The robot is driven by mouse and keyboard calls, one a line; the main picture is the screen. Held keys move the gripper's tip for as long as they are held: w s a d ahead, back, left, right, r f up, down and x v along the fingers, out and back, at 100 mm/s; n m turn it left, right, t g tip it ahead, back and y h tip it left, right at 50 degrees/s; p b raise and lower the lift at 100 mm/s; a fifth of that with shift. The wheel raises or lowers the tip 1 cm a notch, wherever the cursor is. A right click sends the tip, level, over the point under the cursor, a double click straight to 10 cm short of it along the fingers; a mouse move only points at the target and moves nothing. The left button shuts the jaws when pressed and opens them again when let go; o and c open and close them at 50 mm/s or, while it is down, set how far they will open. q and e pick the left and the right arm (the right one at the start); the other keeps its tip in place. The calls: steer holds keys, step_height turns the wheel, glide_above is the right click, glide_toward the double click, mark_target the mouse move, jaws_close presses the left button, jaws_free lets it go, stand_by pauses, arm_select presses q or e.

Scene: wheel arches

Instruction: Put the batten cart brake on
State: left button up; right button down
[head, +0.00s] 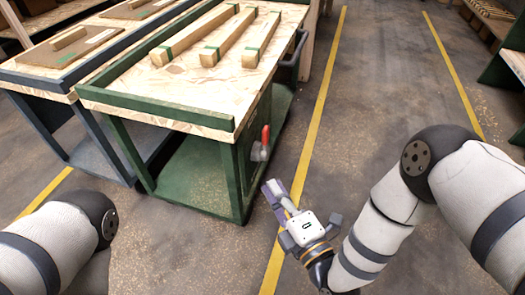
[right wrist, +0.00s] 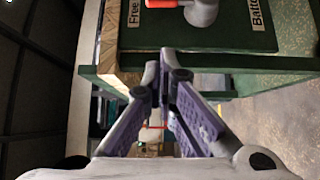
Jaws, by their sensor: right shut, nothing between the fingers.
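The batten cart (head: 160,121) is green with a pale board top and stands left of centre in the head view. Its brake lever (head: 265,139) has a red handle pointing up and a grey hub, on the cart's end panel. In the right wrist view the lever (right wrist: 198,10) shows at the top edge, partly cut off, its red end toward a "Free" label (right wrist: 133,13). My right gripper (head: 270,189) is shut and empty, below and apart from the lever. Only part of my left arm shows; its gripper is out of view.
Several wooden battens (head: 227,38) lie on the cart. A blue-grey cart (head: 52,86) stands close on its left. Yellow floor lines (head: 320,92) run past the cart's right side. The floor (head: 375,90) right of it is clear; a green-framed stand (head: 512,65) is at the far right.

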mark_target(262, 150)
steer(key=d+b+x, duration=0.1)
steer(key=x, duration=0.3)
steer(key=w+b+x, duration=0.1)
steer(key=x, duration=0.3)
steer(key=d+b+x, duration=0.1)
steer(key=b+x, duration=0.1)
steer(key=x, duration=0.2)
steer(key=shift+w+d, duration=0.15)
steer(key=shift+d, duration=0.15)
steer(key=shift+r, duration=0.1)
steer(key=shift+w+r+m+p, duration=0.1)
steer(key=shift+w+m+p, duration=0.15)
steer(key=shift+p, duration=0.25)
